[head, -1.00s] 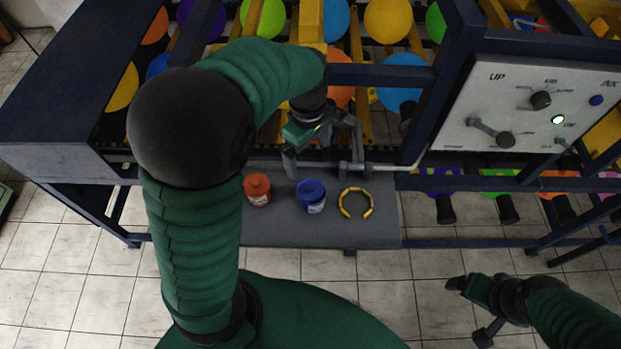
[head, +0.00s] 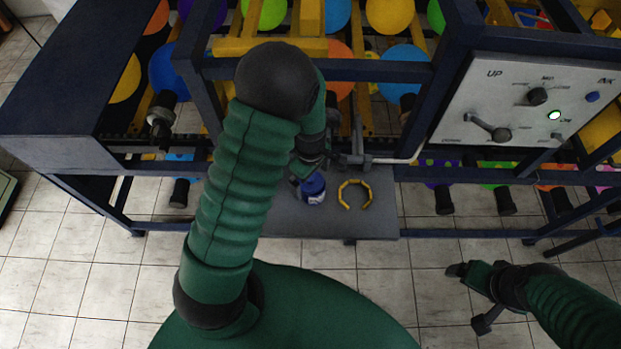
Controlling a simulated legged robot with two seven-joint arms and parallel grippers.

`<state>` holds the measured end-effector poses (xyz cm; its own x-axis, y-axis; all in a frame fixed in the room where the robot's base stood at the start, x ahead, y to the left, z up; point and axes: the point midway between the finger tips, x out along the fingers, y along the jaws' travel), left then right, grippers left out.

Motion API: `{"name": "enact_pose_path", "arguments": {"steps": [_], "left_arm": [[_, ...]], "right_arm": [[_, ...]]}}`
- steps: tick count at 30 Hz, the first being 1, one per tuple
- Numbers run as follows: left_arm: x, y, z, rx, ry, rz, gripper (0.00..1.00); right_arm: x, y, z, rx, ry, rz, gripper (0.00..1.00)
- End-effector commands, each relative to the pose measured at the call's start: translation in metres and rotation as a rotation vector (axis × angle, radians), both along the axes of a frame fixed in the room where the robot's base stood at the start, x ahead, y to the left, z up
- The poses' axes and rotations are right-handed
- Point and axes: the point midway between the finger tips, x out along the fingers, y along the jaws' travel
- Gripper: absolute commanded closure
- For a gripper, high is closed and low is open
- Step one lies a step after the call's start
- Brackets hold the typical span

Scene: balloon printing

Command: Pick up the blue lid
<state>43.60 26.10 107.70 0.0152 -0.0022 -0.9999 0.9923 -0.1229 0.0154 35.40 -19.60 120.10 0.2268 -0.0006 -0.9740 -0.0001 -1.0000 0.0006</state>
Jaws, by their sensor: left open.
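The blue lid (head: 313,183) sits on top of a small blue jar (head: 314,197) with a pale label, standing upright on the grey shelf (head: 370,222). My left gripper (head: 302,180) is open and right beside the lid, at its upper left. The arm and wrist partly cover its fingers, so I cannot tell whether they touch the lid. My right gripper (head: 470,300) is at the lower right, over the floor, with its two dark tips apart and nothing between them.
A yellow and black ring (head: 355,195) lies on the shelf right of the jar. A dark blue frame rail (head: 380,73) and balloons are behind. A control panel (head: 530,100) with levers stands at the upper right.

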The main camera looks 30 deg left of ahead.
Motion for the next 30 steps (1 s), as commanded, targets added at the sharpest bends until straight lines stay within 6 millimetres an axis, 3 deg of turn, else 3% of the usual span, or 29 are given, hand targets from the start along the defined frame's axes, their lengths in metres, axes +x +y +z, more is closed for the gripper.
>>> {"name": "enact_pose_path", "arguments": {"steps": [2, 17, 25, 30], "left_arm": [[0.0, 0.0, 0.0, 0.0, 0.0, 0.0, 0.04], [0.0, 0.0, 0.0, 0.0, 0.001, 0.0, 0.69], [0.0, 0.0, 0.003, 0.0, -0.001, -0.001, 0.7], [0.001, 0.0, 0.016, 0.0, -0.003, -0.001, 0.7]], "right_arm": [[0.0, 0.0, 0.0, 0.0, 0.0, 0.0, 0.14], [0.0, 0.0, 0.0, 0.0, 0.0, 0.0, 0.14], [0.0, 0.0, -0.002, 0.0, 0.0, 0.0, 0.14], [0.0, 0.0, -0.009, 0.0, 0.0, 0.0, 0.14]]}}
